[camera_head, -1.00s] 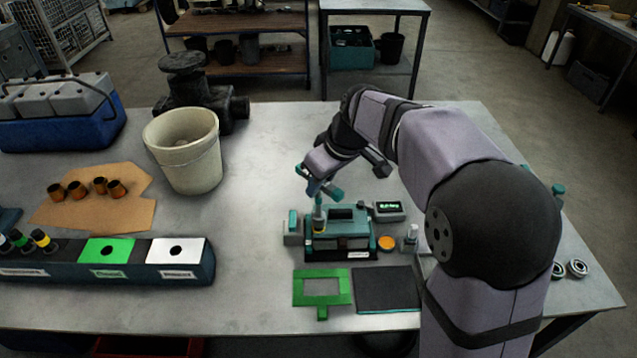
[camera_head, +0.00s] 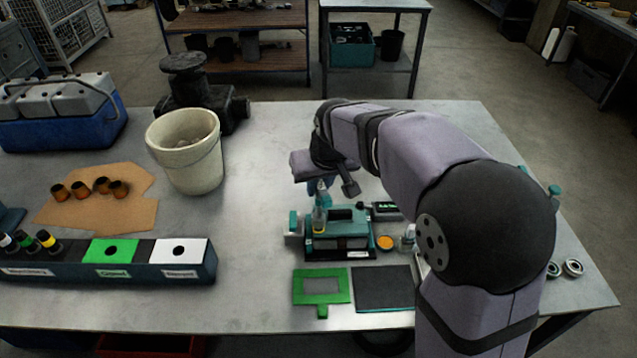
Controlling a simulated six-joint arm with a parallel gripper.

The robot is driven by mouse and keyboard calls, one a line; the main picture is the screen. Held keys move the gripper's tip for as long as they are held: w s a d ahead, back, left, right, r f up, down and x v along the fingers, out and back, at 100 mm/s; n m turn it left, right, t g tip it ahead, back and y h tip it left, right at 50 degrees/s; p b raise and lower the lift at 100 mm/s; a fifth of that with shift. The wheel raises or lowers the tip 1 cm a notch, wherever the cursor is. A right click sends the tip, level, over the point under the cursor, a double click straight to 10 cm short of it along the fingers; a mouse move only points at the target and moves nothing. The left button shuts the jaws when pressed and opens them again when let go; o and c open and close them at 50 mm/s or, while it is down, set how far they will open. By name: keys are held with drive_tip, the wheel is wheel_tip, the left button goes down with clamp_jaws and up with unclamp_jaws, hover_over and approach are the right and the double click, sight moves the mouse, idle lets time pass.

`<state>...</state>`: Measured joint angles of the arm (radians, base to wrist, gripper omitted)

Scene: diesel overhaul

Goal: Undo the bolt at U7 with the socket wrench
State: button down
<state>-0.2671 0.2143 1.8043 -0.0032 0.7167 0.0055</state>
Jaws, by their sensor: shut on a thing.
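My gripper (camera_head: 319,187) points down above the left end of the teal unit (camera_head: 350,243) on the workbench. It is shut on the socket wrench (camera_head: 320,214), a grey upright tool with a yellowish band low on it. The wrench's lower end meets the unit's left front top. The bolt under it is hidden, and I cannot read a U7 mark or tell how the socket sits on the bolt. My forearm reaches in from the right.
A small display (camera_head: 386,210) and an orange round part (camera_head: 385,243) are beside the unit. A green frame (camera_head: 308,299) and dark pad (camera_head: 384,289) lie in front. A long rack (camera_head: 100,276) and a cream bucket (camera_head: 186,166) stand left. The bench between bucket and unit is clear.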

drive_tip(key=shift+m+h+b, duration=0.3)
drive_tip(key=shift+m+h, duration=0.7)
drive_tip(key=shift+m, duration=1.4)
drive_tip(key=shift+m+h, duration=0.7)
drive_tip(key=shift+m, duration=1.4)
drive_tip(key=shift+f+b, duration=0.1)
drive_tip(key=shift+b, duration=0.3)
